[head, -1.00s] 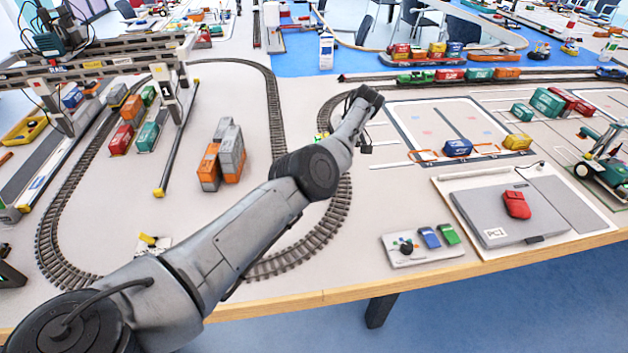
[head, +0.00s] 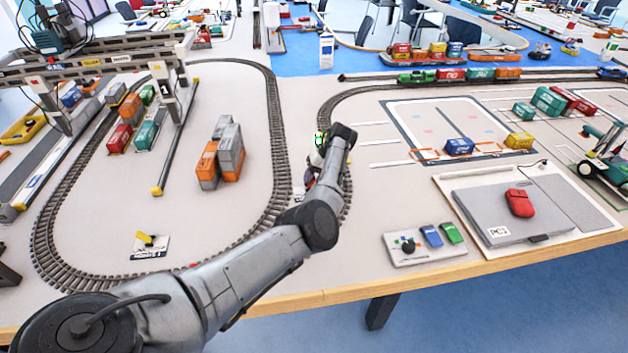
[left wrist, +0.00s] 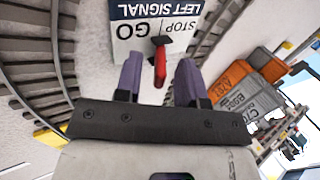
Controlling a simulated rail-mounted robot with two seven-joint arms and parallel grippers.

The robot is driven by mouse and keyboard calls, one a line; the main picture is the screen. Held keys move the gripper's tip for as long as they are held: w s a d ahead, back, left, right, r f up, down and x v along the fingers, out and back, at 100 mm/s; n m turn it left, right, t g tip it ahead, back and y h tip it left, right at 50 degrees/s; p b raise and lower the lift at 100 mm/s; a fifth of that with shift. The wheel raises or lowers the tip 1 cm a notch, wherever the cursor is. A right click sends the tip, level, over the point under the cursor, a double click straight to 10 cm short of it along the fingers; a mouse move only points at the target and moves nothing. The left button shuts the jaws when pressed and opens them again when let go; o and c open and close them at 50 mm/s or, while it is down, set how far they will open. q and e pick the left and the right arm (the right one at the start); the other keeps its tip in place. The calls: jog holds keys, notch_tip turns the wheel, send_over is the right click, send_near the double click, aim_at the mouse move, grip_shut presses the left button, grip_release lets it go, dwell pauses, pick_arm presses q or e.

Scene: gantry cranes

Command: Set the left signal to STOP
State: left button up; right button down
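The left signal's base plate (left wrist: 172,12) shows at the top of the left wrist view, its words LEFT SIGNAL, STOP and GO upside down. A red lever (left wrist: 160,66) with a dark part stands just below the words. My left gripper (left wrist: 158,72) is open, its two purple fingers on either side of the lever; I cannot tell whether they touch it. In the head view a green light (head: 320,138) shows beside my left gripper (head: 314,172), near the track, and my wrist partly hides this spot. My right gripper is not in view.
Curved track (head: 277,150) runs beside the signal. Orange and grey containers (head: 222,152) stand to the left, inside the loop. A plate with a yellow lever (head: 148,240) lies at the lower left. A control board (head: 425,243) and a grey panel with a red object (head: 520,203) lie to the right.

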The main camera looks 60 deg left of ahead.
pick_arm(q)
jog(key=shift+f, duration=0.15)
jog(key=shift+c, duration=0.4)
grip_shut()
